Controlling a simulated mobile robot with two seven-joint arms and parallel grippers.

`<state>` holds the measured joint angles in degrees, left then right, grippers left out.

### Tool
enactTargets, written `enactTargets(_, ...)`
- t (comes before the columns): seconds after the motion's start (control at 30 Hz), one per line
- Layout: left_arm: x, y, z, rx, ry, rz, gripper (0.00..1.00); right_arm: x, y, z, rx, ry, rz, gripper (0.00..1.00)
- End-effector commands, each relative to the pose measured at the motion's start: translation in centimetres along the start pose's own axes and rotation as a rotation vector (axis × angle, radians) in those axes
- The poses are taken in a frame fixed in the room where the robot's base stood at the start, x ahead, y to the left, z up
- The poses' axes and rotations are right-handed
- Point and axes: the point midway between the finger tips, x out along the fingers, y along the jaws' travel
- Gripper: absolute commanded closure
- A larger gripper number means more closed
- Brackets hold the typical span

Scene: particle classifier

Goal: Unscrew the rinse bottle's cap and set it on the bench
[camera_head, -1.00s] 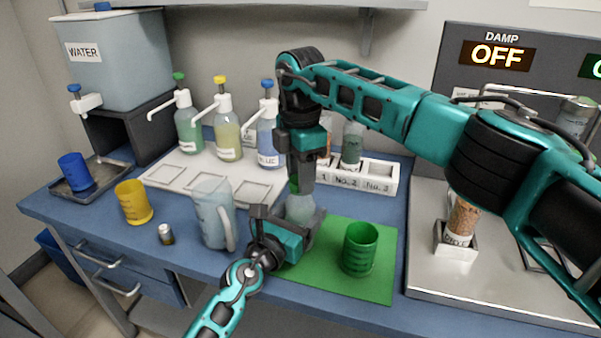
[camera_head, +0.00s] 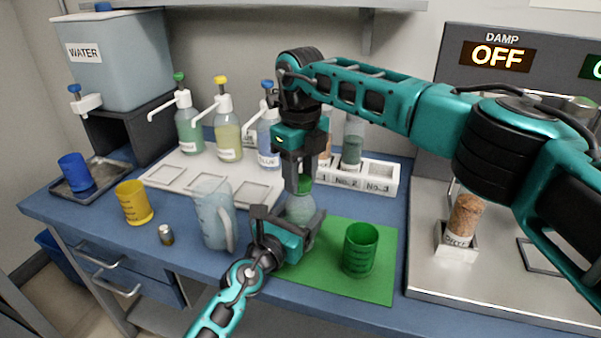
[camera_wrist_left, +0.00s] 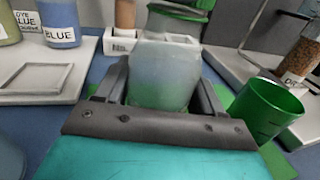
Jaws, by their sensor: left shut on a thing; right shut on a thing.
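The rinse bottle (camera_head: 301,209) is a clear, squat bottle standing upright at the left edge of the green mat. My left gripper (camera_head: 287,224) is shut around its body from the front; in the left wrist view the bottle (camera_wrist_left: 165,72) sits between the two fingers. The green cap (camera_head: 305,184) is at the bottle's top, and my right gripper (camera_head: 300,182) comes down from above, shut on it. The cap also shows at the top of the left wrist view (camera_wrist_left: 182,12). I cannot tell whether the cap is still threaded on.
The green mat (camera_head: 330,285) also bears a green cup (camera_head: 360,248) to the right. A clear jug (camera_head: 214,215) stands close on the left. Behind are a white rack (camera_head: 380,177) and dye bottles (camera_head: 228,125).

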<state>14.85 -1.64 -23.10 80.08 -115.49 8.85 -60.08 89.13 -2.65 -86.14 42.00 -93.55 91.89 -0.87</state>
Motion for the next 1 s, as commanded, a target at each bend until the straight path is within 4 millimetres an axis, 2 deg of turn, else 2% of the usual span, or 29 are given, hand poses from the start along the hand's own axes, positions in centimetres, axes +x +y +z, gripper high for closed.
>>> enactTargets(1.0, -0.03, 0.11, -0.12, -0.001, 0.002, 0.002, 1.0, -0.12, -0.01, -0.08, -1.877, 0.001, 0.003, 0.97)
